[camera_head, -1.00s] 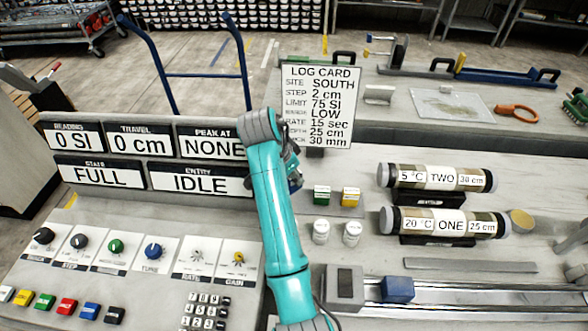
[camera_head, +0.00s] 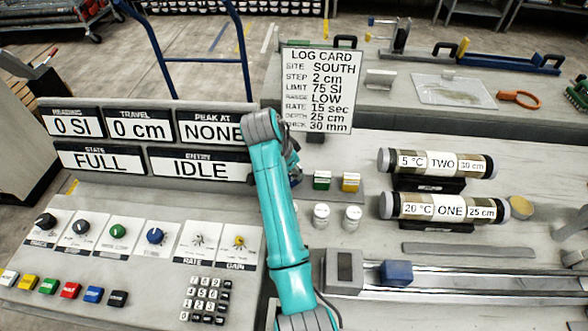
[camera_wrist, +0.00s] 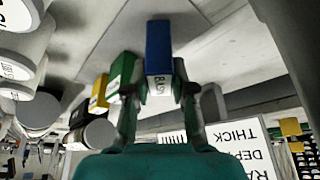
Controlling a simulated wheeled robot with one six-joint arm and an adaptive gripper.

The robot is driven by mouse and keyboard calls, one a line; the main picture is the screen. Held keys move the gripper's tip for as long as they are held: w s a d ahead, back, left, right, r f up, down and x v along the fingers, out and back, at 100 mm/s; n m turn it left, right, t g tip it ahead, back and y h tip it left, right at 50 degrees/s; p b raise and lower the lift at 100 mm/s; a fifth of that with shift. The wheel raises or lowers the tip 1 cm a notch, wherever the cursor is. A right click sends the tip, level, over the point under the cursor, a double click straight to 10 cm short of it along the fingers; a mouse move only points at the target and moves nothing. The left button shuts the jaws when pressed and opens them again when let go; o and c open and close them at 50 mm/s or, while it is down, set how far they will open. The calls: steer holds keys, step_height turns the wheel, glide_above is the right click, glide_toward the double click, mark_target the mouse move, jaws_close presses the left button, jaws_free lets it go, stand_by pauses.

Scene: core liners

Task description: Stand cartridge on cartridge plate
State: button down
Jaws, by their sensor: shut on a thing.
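My gripper (camera_wrist: 159,88) is shut on a blue cartridge (camera_wrist: 158,48) with a white label, a finger on each side of it. In the head view my arm hides the gripper and most of the blue cartridge. A green cartridge (camera_head: 322,180) and a yellow cartridge (camera_head: 351,182) stand side by side just right of my arm, on a grey plate (camera_head: 337,193). In the wrist view the green one (camera_wrist: 121,76) and the yellow one (camera_wrist: 98,95) are beside the blue one, apart from it. I cannot tell whether the blue cartridge touches a surface.
Two white jars (camera_head: 321,216) stand in front of the cartridges. Labelled core cylinders lie on black cradles to the right, TWO (camera_head: 437,163) behind ONE (camera_head: 444,207). A log card (camera_head: 320,90) stands behind. A control panel (camera_head: 130,245) fills the left; a rail (camera_head: 480,283) runs at front right.

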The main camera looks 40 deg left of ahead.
steer(key=shift+f, duration=0.5)
steer(key=c, duration=0.9)
jaws_free()
steer(key=v, duration=0.7)
steer(key=shift+s+r, duration=0.15)
